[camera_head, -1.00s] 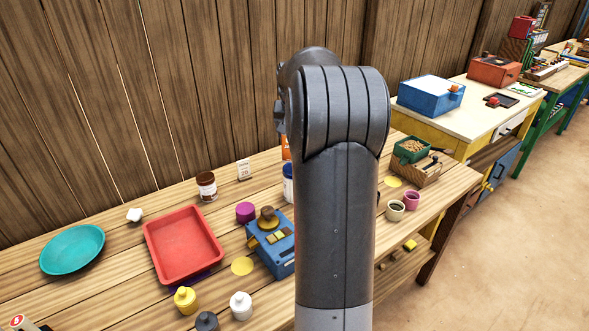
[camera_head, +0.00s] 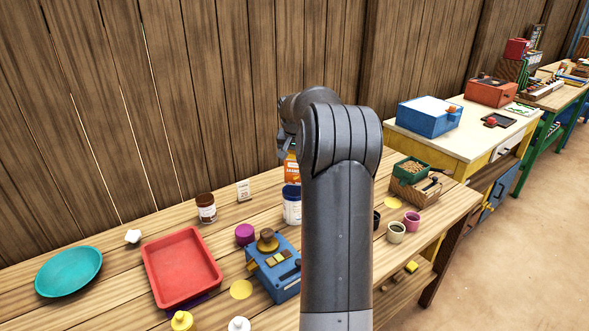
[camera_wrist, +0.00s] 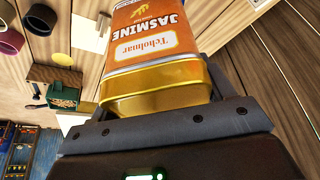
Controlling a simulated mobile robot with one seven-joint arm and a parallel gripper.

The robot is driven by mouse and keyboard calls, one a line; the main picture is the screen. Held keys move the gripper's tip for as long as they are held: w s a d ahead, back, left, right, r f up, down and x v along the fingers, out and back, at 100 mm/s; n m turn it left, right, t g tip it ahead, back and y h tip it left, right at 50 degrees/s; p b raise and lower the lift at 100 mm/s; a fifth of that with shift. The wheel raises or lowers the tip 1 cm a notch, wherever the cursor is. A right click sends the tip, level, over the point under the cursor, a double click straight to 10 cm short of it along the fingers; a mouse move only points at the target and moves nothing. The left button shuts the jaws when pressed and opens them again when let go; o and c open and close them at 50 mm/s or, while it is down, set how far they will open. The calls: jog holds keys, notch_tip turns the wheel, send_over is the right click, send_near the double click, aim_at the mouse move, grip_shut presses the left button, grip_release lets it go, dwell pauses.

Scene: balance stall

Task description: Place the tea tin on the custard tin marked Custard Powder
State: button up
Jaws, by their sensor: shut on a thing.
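The orange tea tin (camera_wrist: 155,40), lettered Jasmine, fills the upper middle of the wrist view, its gold end towards the camera. My gripper (camera_wrist: 160,105) is shut on it.
On the bench are a teal bowl (camera_head: 68,272), a red tray (camera_head: 183,268), a brown-lidded jar (camera_head: 205,208), a purple round thing (camera_head: 245,235) and a blue box (camera_head: 283,284). Small pots (camera_head: 396,232) and a green bin (camera_head: 411,170) stand to the right.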

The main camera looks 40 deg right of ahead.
jog(key=shift+w+a+f, duration=0.3)
jog(key=shift+w+f, duration=0.1)
jog(key=shift+w, duration=0.1)
jog(key=shift+f, duration=1.9)
jog(key=shift+f, duration=0.15)
jog(key=o, duration=1.1)
